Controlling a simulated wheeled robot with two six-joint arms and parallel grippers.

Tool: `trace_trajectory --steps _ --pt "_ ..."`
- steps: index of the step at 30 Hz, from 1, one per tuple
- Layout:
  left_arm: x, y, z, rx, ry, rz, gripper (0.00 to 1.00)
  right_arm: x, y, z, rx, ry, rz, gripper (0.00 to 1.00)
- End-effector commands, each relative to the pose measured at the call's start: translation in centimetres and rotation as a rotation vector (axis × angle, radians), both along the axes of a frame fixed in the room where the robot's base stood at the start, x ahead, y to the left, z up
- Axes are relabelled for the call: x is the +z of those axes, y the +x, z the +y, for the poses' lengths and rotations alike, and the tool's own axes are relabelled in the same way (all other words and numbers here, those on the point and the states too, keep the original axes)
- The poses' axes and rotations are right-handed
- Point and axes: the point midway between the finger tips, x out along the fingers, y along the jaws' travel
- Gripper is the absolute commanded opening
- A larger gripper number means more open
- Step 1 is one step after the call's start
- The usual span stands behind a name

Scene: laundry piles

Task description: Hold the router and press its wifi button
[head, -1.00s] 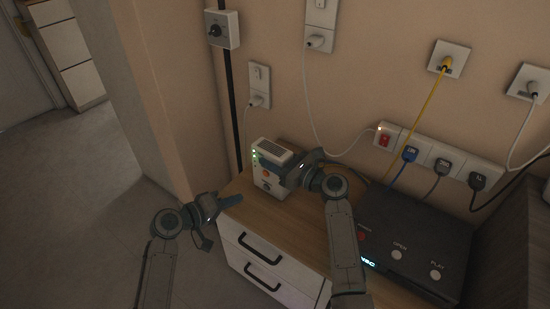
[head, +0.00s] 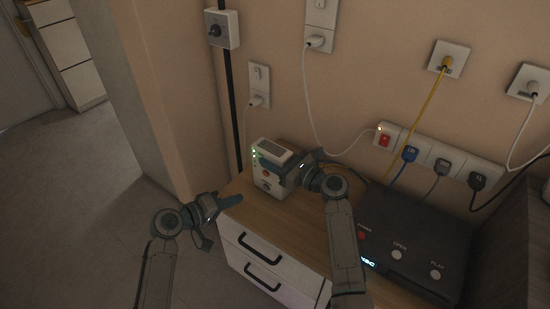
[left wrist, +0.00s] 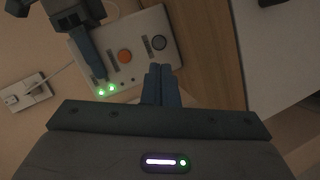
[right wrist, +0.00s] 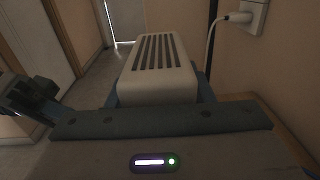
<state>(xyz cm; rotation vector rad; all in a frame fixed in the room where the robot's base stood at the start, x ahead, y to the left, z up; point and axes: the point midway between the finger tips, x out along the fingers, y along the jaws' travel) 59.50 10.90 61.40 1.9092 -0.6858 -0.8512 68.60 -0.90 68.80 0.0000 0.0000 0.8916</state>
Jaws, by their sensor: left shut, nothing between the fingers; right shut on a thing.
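The router (head: 270,176) is a white upright box with a slotted top and green lights, standing at the back left of the wooden cabinet top. In the left wrist view its front (left wrist: 130,45) shows an orange button (left wrist: 125,56) and a dark round button (left wrist: 158,42); their labels are unreadable. My right gripper (head: 288,170) is shut on the router from the right; its fingers flank the slotted body (right wrist: 155,70) in the right wrist view. My left gripper (head: 239,199) is shut and empty, in front of the router. Its tips (left wrist: 162,70) appear close beside the button face; contact is unclear.
The cabinet (head: 253,248) has two drawers with dark handles. A black box (head: 415,240) with several buttons sits at the right. A power strip (head: 435,155) and cables are on the wall behind. Open floor (head: 75,200) lies to the left.

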Motion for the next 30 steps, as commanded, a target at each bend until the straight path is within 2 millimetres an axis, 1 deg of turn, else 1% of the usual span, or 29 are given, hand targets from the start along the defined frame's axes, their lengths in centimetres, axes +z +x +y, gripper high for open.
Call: trace_trajectory --steps 11,14,21,24,27,30 --pt "-0.1 0.0 -0.1 -0.010 -0.001 0.018 0.00 -0.1 0.0 0.0 0.000 0.000 0.001 0.16" --pt "-0.5 -0.2 -0.3 -0.046 -0.003 0.092 0.00 -0.1 0.0 0.0 0.000 0.000 0.001 0.16" --pt "-2.0 -1.3 -0.5 -0.150 0.013 0.387 0.00 -0.1 0.0 0.0 0.000 -0.001 0.001 0.16" --pt "-2.3 -1.8 -0.3 -0.170 0.024 0.475 0.00 -0.1 0.0 0.0 0.000 -0.001 0.001 0.16" --pt "-2.5 -1.9 -0.4 -0.179 0.030 0.520 0.00 -0.1 0.0 0.0 0.000 -0.001 0.001 0.16" --pt "-2.5 -1.4 -0.7 -0.181 0.030 0.532 0.00 0.0 0.0 0.0 0.000 -0.001 0.001 0.16"
